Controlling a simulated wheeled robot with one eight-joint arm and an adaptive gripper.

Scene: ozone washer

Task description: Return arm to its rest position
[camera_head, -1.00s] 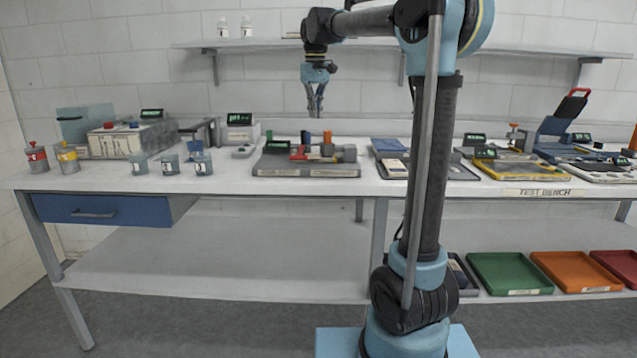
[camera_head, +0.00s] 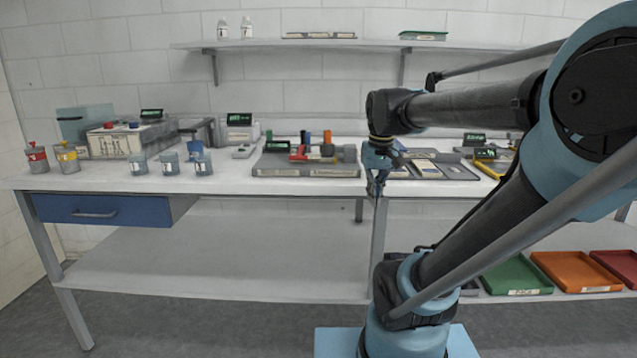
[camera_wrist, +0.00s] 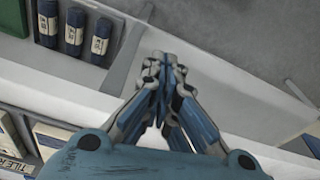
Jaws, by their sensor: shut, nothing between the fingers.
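My gripper (camera_head: 376,190) hangs pointing down in the head view, in front of the workbench's front edge near the middle. Its fingers are together with nothing between them, and they touch nothing that I can see. In the wrist view my gripper (camera_wrist: 162,62) shows its fingertips meeting, with the pale bench and the grey floor beyond. My arm reaches from the base at the lower right, leans to the right, and folds back left to the gripper, hiding much of the bench's right side.
The workbench (camera_head: 270,191) carries a tray with coloured parts (camera_head: 300,172), several small cups and instruments. A blue drawer (camera_head: 100,208) is below left. Green (camera_head: 515,277) and orange trays (camera_head: 575,271) lie on the lower shelf. A wall shelf (camera_head: 350,45) runs behind. Floor in front is clear.

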